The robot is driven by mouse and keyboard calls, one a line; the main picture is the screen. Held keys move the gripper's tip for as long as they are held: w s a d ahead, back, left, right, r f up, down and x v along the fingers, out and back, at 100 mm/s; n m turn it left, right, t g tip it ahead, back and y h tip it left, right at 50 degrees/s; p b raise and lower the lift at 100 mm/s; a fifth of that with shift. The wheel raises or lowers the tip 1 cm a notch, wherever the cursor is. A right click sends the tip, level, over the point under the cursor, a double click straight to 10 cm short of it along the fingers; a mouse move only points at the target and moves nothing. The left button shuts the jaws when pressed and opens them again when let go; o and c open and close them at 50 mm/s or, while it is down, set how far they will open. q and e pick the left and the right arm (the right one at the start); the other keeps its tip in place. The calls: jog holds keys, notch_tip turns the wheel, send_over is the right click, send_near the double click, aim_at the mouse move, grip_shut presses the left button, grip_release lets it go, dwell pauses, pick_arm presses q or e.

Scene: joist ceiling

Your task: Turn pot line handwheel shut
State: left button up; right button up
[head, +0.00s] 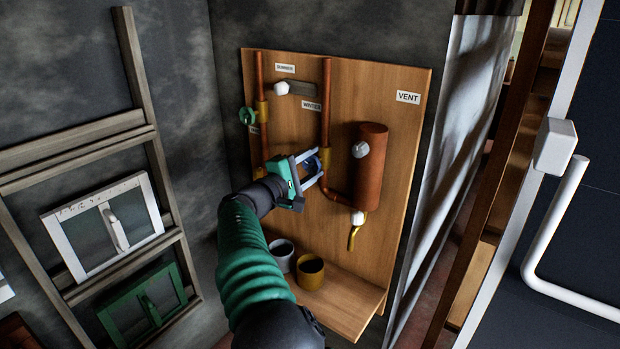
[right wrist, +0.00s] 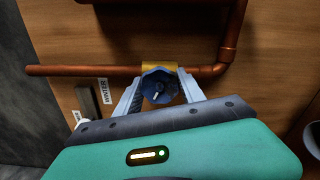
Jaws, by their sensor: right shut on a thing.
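A blue handwheel (head: 312,163) sits on a brass valve body (head: 325,158) on the middle copper pipe (head: 326,110), which bends at its foot toward a copper cylinder (head: 369,165). My right gripper (head: 317,168) has its fingers on either side of this wheel and is shut on it. In the right wrist view the blue handwheel (right wrist: 159,86) shows between the two finger ends of my right gripper (right wrist: 160,92). A green handwheel (head: 247,116) is on the left copper pipe. My left gripper is not in view.
The wooden board (head: 400,140) carries labels SUMMER, WINTER and VENT (head: 408,97), with a lever (head: 300,88) near the top. A brass tap (head: 355,232) hangs below the cylinder. Two mugs (head: 310,270) stand on the shelf below.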

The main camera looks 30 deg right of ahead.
jog(key=m+b, duration=0.2)
jog(key=b, duration=0.1)
jog(key=m+b, duration=0.5)
jog(key=m, duration=0.1)
jog(key=shift+w+a+f+b, duration=0.15)
jog(key=shift+a+f+b, duration=0.1)
jog(key=shift+b, duration=0.15)
jog(key=m+b, duration=0.2)
jog(key=m, duration=0.1)
jog(key=shift+r, duration=0.2)
jog(key=shift+r+m+b, duration=0.1)
jog(key=shift+m+b, duration=0.5)
jog(key=shift+m, duration=0.3)
